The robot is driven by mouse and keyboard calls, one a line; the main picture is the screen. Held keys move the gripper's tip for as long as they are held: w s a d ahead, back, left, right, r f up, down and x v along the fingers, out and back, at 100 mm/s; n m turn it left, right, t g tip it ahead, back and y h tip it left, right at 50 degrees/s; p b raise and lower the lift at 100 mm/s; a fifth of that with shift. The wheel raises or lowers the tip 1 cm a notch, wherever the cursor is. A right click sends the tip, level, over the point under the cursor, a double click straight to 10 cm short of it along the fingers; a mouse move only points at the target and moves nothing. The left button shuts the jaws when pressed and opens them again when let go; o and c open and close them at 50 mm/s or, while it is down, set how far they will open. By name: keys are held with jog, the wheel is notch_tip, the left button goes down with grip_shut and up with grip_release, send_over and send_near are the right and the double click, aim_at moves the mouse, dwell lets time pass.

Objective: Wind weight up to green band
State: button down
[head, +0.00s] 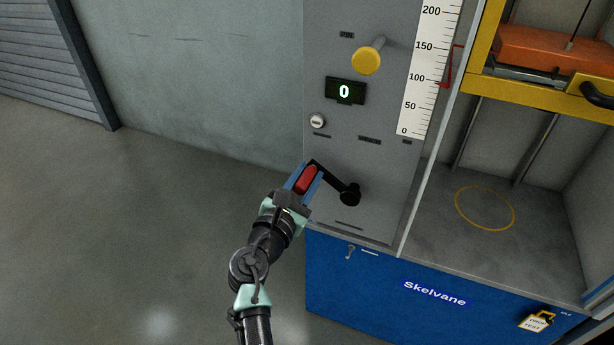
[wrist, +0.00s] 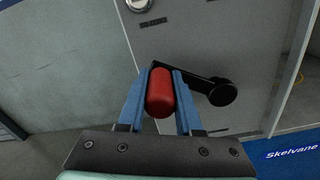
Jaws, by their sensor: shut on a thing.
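My gripper (head: 306,179) is shut on the red knob (wrist: 160,94) of a black crank handle (head: 333,179) on the grey panel. In the head view the crank arm runs up and left from its hub (head: 350,194) to the knob. In the wrist view the knob sits between my blue fingers, with the hub to the right. A white scale (head: 427,70) runs from 0 up past 200, with a red pointer (head: 449,70) at its right side. An orange weight (head: 550,55) shows at upper right behind a yellow frame. No green band is visible.
A display (head: 344,91) reads 0. A yellow knob (head: 366,61) sticks out above it, and a small white button (head: 317,121) sits below. The blue cabinet base (head: 420,290) stands below the panel. Open floor (head: 150,220) lies to the left.

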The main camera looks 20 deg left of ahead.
jog(key=shift+d+r+m, duration=0.15)
jog(key=shift+r+m, duration=0.1)
jog(key=shift+m, duration=0.15)
